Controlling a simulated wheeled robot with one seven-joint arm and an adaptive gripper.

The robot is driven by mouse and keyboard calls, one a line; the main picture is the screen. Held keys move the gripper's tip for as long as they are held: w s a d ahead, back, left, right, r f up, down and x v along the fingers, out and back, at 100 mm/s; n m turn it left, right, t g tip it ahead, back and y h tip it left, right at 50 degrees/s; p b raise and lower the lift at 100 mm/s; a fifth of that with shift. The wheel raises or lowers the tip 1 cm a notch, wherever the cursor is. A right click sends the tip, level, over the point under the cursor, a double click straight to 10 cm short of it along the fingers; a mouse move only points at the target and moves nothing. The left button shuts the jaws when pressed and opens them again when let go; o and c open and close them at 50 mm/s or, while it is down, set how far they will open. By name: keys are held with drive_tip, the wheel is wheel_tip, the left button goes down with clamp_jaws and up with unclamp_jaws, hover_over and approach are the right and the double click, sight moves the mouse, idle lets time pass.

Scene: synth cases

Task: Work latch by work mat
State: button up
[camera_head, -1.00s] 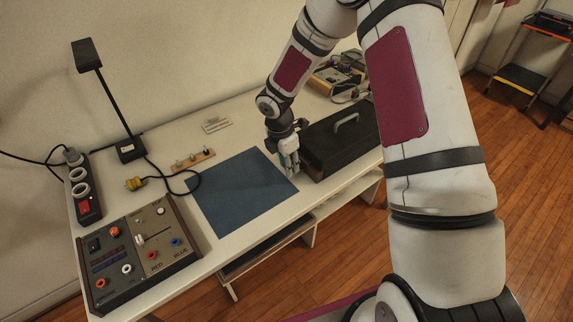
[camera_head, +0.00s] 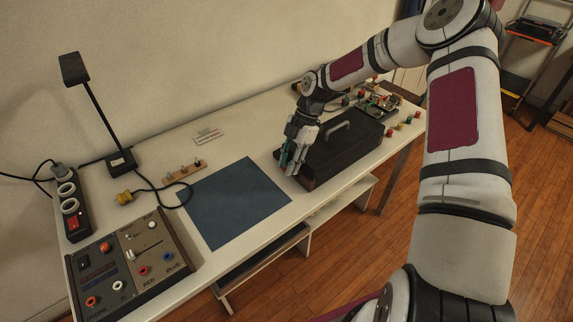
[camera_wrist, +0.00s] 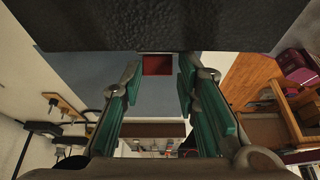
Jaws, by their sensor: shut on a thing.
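A black case (camera_head: 345,157) with a grey handle on its lid stands on the table, right of the blue work mat (camera_head: 235,203). My gripper (camera_head: 290,166) is tilted at the case's left end, beside the mat's right edge. In the wrist view the dark case fills the top, and a small red latch (camera_wrist: 157,65) shows just below its edge. In the head view the latch is hidden by my fingers. The case lid looks closed.
A control panel (camera_head: 130,260), a power strip (camera_head: 70,212) and a desk lamp (camera_head: 95,110) stand at the left. A small wooden peg board (camera_head: 184,172) lies behind the mat. A circuit device (camera_head: 380,101) and several coloured knobs lie beyond the case. The mat is bare.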

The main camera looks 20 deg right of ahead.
drive_tip(key=shift+w+r, duration=0.15)
drive_tip(key=shift+w, duration=0.2)
drive_tip(key=o, duration=1.1)
drive_tip(key=shift+c, duration=0.2)
drive_tip(key=shift+s, duration=0.1)
drive_tip(key=v, duration=1.1)
drive_tip(key=shift+d+r, duration=0.15)
drive_tip(key=shift+r, duration=0.25)
